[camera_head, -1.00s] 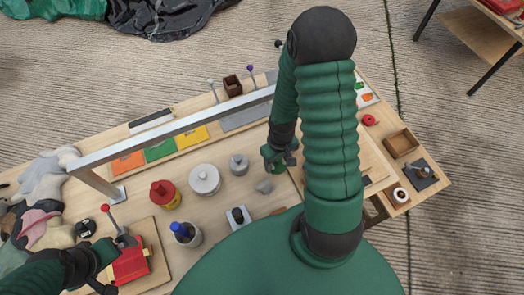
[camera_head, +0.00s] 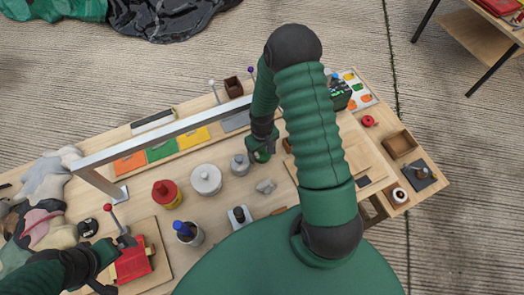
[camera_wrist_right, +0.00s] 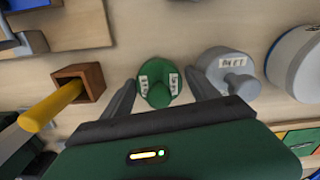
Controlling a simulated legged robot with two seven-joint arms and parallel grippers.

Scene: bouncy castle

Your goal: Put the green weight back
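The green weight (camera_wrist_right: 157,88) stands between the two fingers of my right gripper (camera_wrist_right: 158,78) in the right wrist view, with narrow gaps at both sides. It has white labels on top. In the head view, the green weight (camera_head: 262,156) shows just below my right gripper (camera_head: 262,146), partly hidden by it. It is beside the small grey weight (camera_head: 240,164), which also shows in the wrist view (camera_wrist_right: 228,72). My left gripper (camera_head: 100,262) is beside the red box with a lever (camera_head: 132,262); its fingers are not clear.
A larger pale weight (camera_head: 206,180) and a red container (camera_head: 166,194) stand to the left. A metal bar (camera_head: 165,128) spans the table. A wooden box with a yellow handle (camera_wrist_right: 82,82) is near the right gripper. A small grey block (camera_head: 266,186) lies on the table.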

